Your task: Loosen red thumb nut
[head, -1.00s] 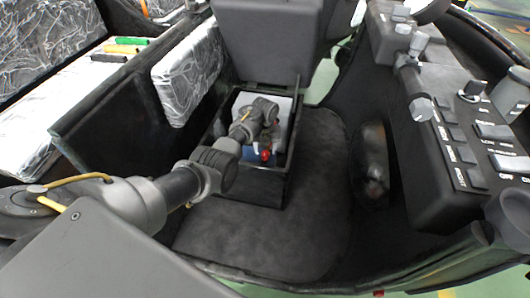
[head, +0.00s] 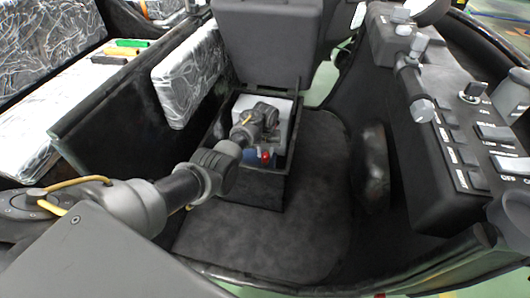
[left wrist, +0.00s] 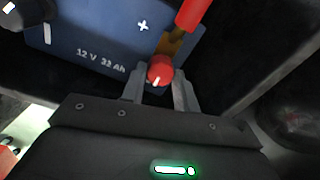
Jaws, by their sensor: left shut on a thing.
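The red thumb nut (left wrist: 160,70) is round with a white mark and sits by the plus side of the blue battery (left wrist: 85,45), which is printed 12 V. In the head view the red nut (head: 265,156) shows at the front of the open black box under the seat. My left gripper (left wrist: 158,84) is shut on the red thumb nut, one finger on each side; it also shows in the head view (head: 262,140), reaching down into the box. A red-sleeved cable with a copper-coloured lug (left wrist: 172,42) meets the nut. My right gripper is not in view.
The black box (head: 262,188) has narrow walls around the battery. The raised seat (head: 268,40) stands behind it. A control panel (head: 450,130) is at right. Several coloured tools (head: 125,47) lie on the left bench. The dark floor (head: 310,230) is clear.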

